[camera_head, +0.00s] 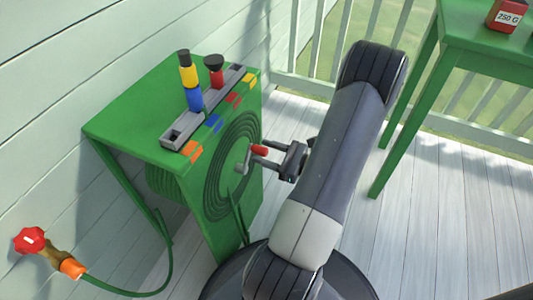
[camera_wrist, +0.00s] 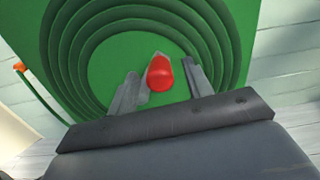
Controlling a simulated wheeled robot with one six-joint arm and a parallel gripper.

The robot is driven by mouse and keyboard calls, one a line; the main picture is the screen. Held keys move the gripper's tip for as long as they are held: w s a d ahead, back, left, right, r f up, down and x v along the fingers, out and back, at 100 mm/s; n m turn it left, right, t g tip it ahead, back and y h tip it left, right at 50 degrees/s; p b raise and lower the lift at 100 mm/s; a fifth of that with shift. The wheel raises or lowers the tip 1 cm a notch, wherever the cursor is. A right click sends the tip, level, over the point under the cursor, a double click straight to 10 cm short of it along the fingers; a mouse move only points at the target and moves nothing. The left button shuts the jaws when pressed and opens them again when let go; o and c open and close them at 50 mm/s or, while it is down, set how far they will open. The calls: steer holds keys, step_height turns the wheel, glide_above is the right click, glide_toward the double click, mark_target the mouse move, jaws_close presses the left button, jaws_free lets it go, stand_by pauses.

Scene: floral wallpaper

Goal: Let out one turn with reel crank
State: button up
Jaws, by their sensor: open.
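The green hose reel (camera_head: 232,172) has a grey crank (camera_head: 243,162) on its side face, with a red handle knob (camera_head: 260,150). The knob also shows in the wrist view (camera_wrist: 160,73), in front of the green reel disc (camera_wrist: 107,62). My gripper (camera_head: 262,154) is at the crank. In the wrist view my gripper (camera_wrist: 160,77) is open, with one finger on each side of the red knob. Small gaps show between the knob and the fingers. Much of the crank arm is hidden behind the knob in the wrist view.
A grey rack (camera_head: 212,110) with coloured nozzles stands on the green top (camera_head: 130,115). A hose (camera_head: 140,292) runs to an orange connector near a red tap (camera_head: 29,240) on the wall. A green table (camera_head: 465,30) with a red 250 G block (camera_head: 507,15) stands right.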

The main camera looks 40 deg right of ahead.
steer(key=shift+w, duration=0.1)
jaws_close()
stand_by(0.6)
